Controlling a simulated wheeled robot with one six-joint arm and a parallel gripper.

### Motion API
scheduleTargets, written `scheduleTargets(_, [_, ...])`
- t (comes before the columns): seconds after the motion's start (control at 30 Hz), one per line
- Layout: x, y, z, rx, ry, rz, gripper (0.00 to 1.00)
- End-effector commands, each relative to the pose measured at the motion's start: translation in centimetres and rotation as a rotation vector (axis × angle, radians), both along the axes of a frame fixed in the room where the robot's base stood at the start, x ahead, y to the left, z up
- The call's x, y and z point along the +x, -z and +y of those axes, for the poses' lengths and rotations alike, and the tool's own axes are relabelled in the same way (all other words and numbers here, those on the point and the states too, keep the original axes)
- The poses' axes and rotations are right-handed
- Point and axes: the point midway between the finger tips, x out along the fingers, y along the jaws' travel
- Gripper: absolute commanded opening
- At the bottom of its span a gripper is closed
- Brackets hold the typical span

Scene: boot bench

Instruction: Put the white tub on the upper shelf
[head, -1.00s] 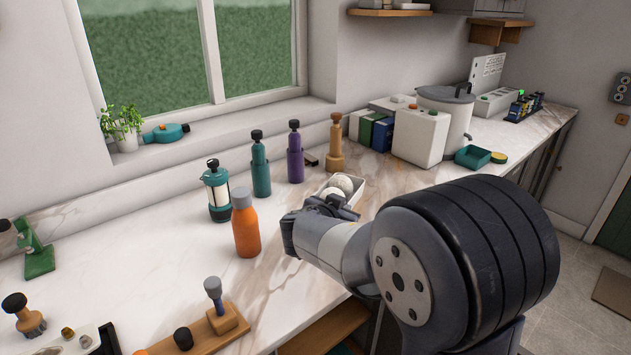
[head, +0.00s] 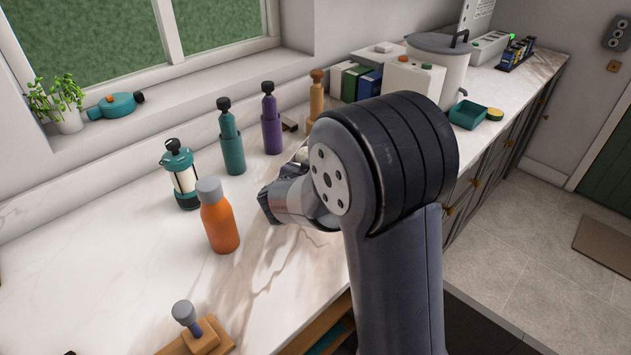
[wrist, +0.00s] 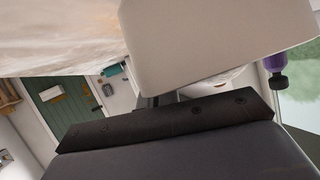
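In the head view a small pale part of what looks like the white tub (head: 299,156) shows on the counter behind my arm; the rest is hidden. My gripper (head: 272,203) is low over the counter, to the right of the orange bottle, with its fingertips hard to make out. In the wrist view, which looks upside down, a large pale rounded block (wrist: 215,40), probably the tub, is very close beyond the dark edge of my gripper (wrist: 165,121). I cannot tell whether the fingers touch or hold it. The upper shelf is out of view now.
The orange bottle (head: 219,222), a teal-and-glass press (head: 181,180), a teal bottle (head: 231,143) and a purple bottle (head: 271,124) stand close on the left. A white box (head: 412,79) and large pot (head: 445,65) stand behind my arm. The front-left counter (head: 110,270) is mostly clear.

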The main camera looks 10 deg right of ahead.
Motion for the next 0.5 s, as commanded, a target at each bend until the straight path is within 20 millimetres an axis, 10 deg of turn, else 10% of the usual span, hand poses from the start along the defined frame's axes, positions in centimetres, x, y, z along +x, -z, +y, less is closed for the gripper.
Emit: scheduleTargets(0.5, [0.0, 3.6, 0.0, 0.001, 0.000, -0.002, 0.00])
